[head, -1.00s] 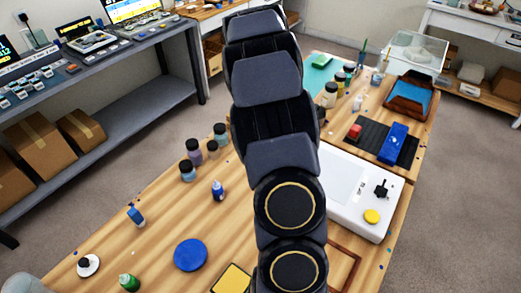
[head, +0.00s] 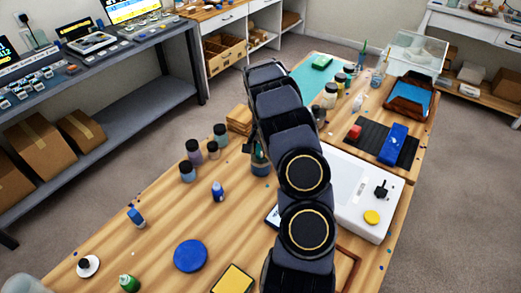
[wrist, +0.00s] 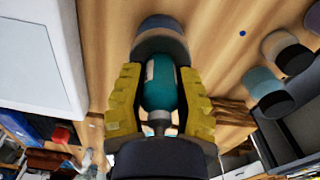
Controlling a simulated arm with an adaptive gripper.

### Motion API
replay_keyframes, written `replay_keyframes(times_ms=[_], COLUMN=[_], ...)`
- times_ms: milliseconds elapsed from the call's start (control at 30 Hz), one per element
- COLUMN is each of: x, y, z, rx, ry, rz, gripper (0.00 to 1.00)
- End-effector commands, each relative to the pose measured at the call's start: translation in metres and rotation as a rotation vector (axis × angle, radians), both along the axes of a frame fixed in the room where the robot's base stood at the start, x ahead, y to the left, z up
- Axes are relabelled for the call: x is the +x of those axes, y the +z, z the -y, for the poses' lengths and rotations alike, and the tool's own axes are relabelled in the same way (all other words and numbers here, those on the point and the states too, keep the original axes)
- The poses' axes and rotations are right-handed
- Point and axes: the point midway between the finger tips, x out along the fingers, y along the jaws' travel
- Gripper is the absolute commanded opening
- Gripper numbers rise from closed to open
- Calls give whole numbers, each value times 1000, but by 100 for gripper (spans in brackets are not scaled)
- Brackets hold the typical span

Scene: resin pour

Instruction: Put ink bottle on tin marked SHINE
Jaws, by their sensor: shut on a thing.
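A teal bottle (wrist: 160,85), which looks like the ink bottle, is between the yellow finger pads of my gripper (wrist: 160,105) in the wrist view. My gripper is shut on it. In the head view the gripper (head: 256,148) is left of my arm, mostly hidden, with a little teal showing. A blue-grey jar (head: 261,168) stands just below it in the head view. A similar jar (wrist: 160,45) shows past the bottle in the wrist view; I cannot tell whether they touch. No SHINE marking is readable, so I cannot tell which thing is that tin.
Several dark-lidded jars (head: 188,171) stand left of the gripper, with a small blue bottle (head: 218,191) nearer. A blue disc (head: 190,256) and a yellow square (head: 232,280) lie in front. A wooden stack (head: 239,120) is behind. A white machine (head: 350,195) is to the right.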

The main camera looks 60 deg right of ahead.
Motion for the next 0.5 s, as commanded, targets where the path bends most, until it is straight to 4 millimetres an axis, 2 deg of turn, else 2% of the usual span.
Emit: replay_keyframes(times_ms=[333,367,400,500], x=[0,0,0,0], y=[-4,-3,-3,-3], z=[0,0,0,0], rx=[0,-1,-1,-1], ry=[0,0,0,0], rz=[0,0,0,0], gripper=[0,44,53,53])
